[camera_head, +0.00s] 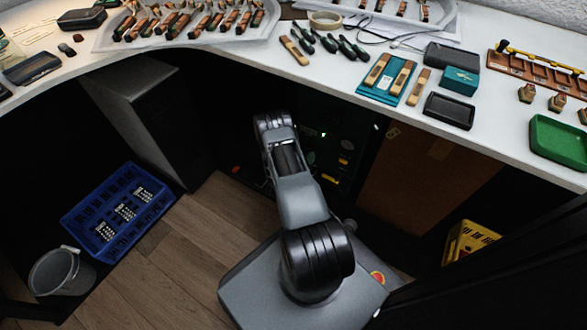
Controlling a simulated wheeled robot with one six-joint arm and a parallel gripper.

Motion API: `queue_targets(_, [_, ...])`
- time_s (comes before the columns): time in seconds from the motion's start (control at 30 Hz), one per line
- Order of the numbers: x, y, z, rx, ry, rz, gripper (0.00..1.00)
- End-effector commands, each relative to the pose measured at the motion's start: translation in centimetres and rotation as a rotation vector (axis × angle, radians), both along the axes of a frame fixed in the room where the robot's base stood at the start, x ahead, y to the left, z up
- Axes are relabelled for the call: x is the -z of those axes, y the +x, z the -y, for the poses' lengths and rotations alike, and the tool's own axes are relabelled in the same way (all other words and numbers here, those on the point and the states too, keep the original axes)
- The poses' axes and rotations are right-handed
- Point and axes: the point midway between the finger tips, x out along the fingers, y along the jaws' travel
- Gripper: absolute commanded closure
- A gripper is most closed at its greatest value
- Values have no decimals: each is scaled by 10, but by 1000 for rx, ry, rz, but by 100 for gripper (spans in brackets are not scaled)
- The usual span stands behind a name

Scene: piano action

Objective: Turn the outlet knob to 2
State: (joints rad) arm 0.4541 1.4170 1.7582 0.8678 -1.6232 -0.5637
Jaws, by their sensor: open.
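A dark green unit (352,125) stands in shadow under the worktable, just right of my arm. Its front has a small lit green light (323,133) and small yellow parts (328,178). I cannot make out which part is the outlet knob, nor any number it points to. My arm rises from my grey base and bends at an elbow in front of the unit's left side. My gripper is not visible; the arm beyond the elbow is hidden behind the nearer link or lost in the dark.
The white worktable (480,135) curves above, carrying trays of piano parts, tools and a green tray (558,139). A blue crate (118,212) and a grey bucket (60,272) stand on the floor at left. A yellow crate (468,240) is at right. Wooden floor (190,250) is clear left of my base.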

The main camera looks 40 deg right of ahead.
Motion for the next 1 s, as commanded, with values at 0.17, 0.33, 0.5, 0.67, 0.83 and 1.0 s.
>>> queue_targets(0.17, [-2,-8,-39,-7,1,-5,30])
queue_targets(0.33, [-1,-16,-70,-5,1,-2,30])
queue_targets(0.5, [1,-23,-93,-4,0,-2,30])
queue_targets(0.67, [2,-26,-104,-2,0,0,30])
queue_targets(0.83, [3,-27,-108,-1,0,0,30])
queue_targets(1.0, [3,-27,-107,0,0,0,30])
